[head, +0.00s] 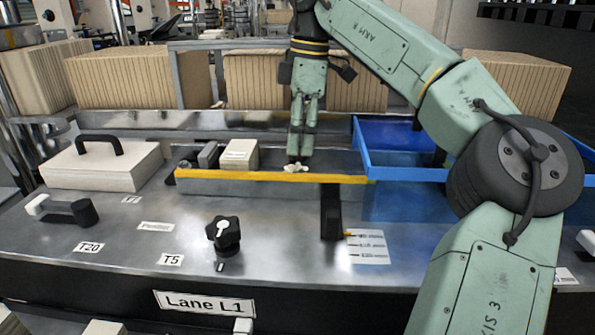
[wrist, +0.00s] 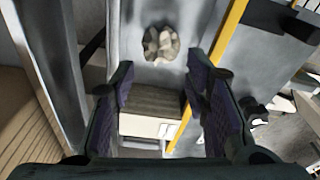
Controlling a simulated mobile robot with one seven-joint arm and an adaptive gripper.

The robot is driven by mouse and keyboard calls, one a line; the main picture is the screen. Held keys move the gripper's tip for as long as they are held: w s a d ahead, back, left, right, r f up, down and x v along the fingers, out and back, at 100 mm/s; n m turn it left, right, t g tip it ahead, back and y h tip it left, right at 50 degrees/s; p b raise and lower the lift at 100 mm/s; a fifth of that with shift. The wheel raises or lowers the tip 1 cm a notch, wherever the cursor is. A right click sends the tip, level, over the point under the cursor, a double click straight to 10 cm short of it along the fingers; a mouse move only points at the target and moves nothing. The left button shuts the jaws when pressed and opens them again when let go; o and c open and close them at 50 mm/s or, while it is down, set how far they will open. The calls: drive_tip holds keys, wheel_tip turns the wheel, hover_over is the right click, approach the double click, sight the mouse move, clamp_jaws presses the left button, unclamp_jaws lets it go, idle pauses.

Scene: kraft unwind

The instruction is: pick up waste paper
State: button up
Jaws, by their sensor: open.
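The waste paper (head: 296,167) is a small crumpled whitish piece on the metal surface just behind the yellow-edged strip. It also shows in the wrist view (wrist: 160,45) as a grey and cream crumpled lump, beyond my fingertips and near the picture's middle. My gripper (head: 299,158) points down at the paper in the head view, with its tips close above or beside it; I cannot tell whether they touch. In the wrist view the two dark fingers (wrist: 158,85) stand apart with nothing held between them.
A yellow-edged strip (head: 270,176) runs in front of the paper. A cream box (head: 239,154) stands to its left, and a blue tray (head: 400,174) to its right. A white case with a black handle (head: 100,165) lies far left. A black knob (head: 222,232) stands in front.

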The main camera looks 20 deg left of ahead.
sight(298, 164)
drive_tip(key=shift+f+p, duration=0.85)
drive_tip(key=shift+f, duration=2.6)
drive_tip(key=shift+c, duration=0.4)
drive_tip(key=shift+c, duration=1.4)
